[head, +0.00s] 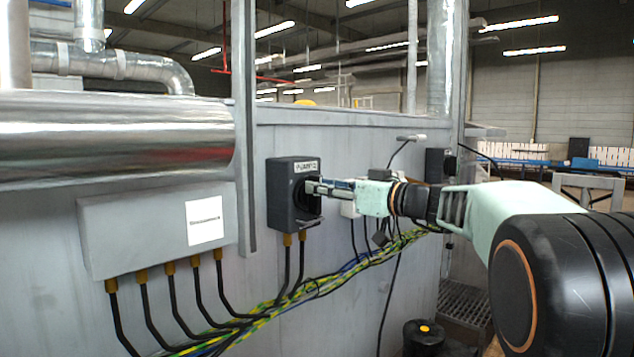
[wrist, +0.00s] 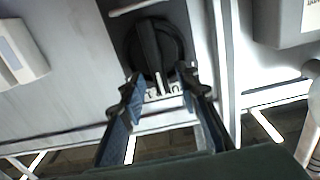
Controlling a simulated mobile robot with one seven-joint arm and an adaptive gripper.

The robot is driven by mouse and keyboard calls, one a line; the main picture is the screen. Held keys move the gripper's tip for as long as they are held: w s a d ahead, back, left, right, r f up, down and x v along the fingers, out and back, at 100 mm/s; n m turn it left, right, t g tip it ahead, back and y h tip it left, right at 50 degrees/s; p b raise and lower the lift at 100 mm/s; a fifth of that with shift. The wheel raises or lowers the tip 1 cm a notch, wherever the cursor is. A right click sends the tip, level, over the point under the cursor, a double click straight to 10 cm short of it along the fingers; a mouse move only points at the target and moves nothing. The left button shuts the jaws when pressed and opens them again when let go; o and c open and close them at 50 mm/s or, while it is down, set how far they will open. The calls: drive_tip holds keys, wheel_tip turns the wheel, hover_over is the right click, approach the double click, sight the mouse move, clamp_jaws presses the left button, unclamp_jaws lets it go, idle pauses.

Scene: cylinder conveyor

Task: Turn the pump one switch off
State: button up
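A dark grey switch box (head: 283,195) with a small white label, not clearly legible, is on the grey panel wall in the head view. My gripper (head: 312,190) is at its front, coming from the right, and hides most of its knob. In the wrist view, the black rotary knob (wrist: 152,48) shows its raised grip bar running nearly up and down the picture. My gripper's two fingers (wrist: 160,82) are apart on either side of the bar's lower end, with a gap and nothing held. Whether the tips touch the knob plate is unclear.
A grey junction box (head: 150,230) with a white label is left of the switch. Black cables and a yellow-green bundle (head: 270,312) run below. A second dark box (head: 438,165) is farther right. A large metal pipe (head: 110,135) is at upper left.

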drive_tip(key=shift+x, duration=1.2)
clamp_jaws()
